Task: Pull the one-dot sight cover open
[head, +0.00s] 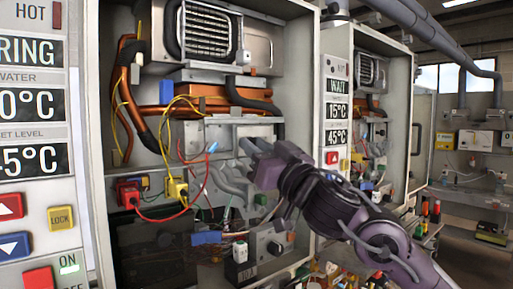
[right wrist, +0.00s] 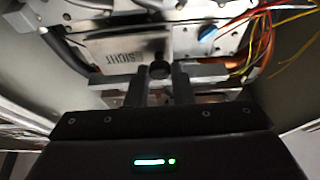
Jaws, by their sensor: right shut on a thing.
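The sight cover (right wrist: 118,52) is a pale metal plate with SIGHT on it, upside down in the right wrist view. A small dark round knob (right wrist: 160,69) sits at its edge. My right gripper (right wrist: 163,77) is shut on this knob, a finger on each side. In the head view my right gripper (head: 243,163) reaches into the left heater cabinet, below the copper pipes. There its own wrist and fingers hide much of the cover. I cannot make out any dot mark on the cover. My left gripper is not in view.
Loose red and yellow wires (head: 178,160) hang left of my right gripper. A grey box with a black dial (head: 272,245) stands below it. Orange copper pipes (head: 190,95) run above. A second open heater cabinet (head: 372,110) is to the right.

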